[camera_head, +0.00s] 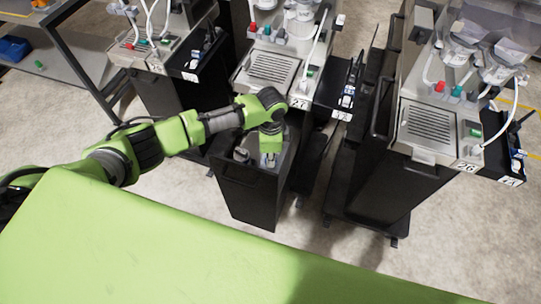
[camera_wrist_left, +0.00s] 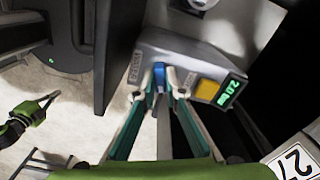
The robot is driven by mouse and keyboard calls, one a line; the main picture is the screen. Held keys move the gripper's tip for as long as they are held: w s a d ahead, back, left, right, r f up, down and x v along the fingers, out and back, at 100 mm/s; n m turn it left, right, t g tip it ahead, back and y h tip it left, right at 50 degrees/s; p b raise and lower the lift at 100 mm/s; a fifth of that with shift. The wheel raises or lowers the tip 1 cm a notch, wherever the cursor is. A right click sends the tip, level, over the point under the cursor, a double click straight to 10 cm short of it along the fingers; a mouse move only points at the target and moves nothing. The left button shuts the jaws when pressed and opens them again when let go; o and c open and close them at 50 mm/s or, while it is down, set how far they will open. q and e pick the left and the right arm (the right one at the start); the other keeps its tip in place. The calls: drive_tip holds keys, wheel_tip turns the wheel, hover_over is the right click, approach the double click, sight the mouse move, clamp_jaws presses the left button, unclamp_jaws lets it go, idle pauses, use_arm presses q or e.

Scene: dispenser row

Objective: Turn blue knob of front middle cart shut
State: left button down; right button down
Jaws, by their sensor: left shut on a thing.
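In the left wrist view, the blue knob (camera_wrist_left: 159,74) sits on the edge of a grey control box (camera_wrist_left: 190,58). My left gripper (camera_wrist_left: 161,88) has its fingertips on both sides of the knob and is shut on it. In the head view, my left gripper (camera_head: 268,158) points down at the front of the middle cart (camera_head: 270,66), numbered 27, above its black lower body. The knob is hidden there by my arm. A small green and dark part at the left of the wrist view looks like my right gripper (camera_wrist_left: 48,100); its jaws are unclear.
The control box has a yellow button (camera_wrist_left: 207,89) and a green-lit display (camera_wrist_left: 230,91). Cart 26 (camera_head: 432,125) stands to the right and another cart (camera_head: 150,50) to the left. A dark side tray (camera_head: 340,95) juts out beside cart 27. Bare floor lies in front.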

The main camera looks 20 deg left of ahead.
use_arm(q)
drive_tip(key=shift+d+m, duration=0.1)
drive_tip(key=shift+m, duration=1.9)
drive_tip(key=c, duration=2.1)
unclamp_jaws()
wheel_tip(320, 180, up, 12)
